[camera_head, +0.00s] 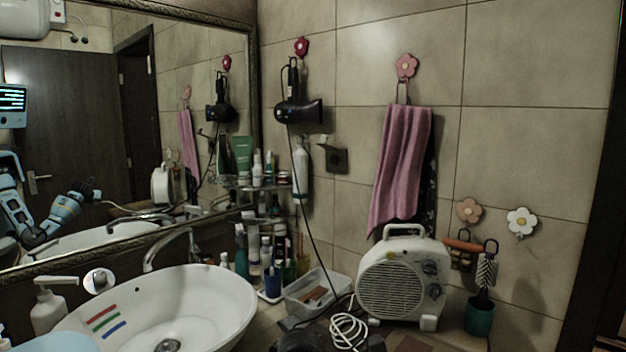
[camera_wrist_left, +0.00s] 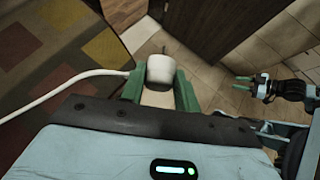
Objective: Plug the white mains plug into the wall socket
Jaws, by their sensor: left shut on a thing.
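The wall socket (camera_head: 338,160) is a dark square unit on the tiled wall, with its dark lid raised at the left. It sits between the hanging hair dryer and the pink towel. In the left wrist view my left gripper (camera_wrist_left: 160,88) has green fingers shut on the white mains plug (camera_wrist_left: 160,70). The white cable (camera_wrist_left: 60,105) runs from the plug to the left.
A white fan heater (camera_head: 404,278) stands on the counter below the socket and towel (camera_head: 402,165), beside a coiled white cable (camera_head: 347,332). Bottles, a clear tray (camera_head: 312,292) and the basin (camera_head: 200,300) lie left. The hair dryer (camera_head: 298,110) hangs with its cord dangling.

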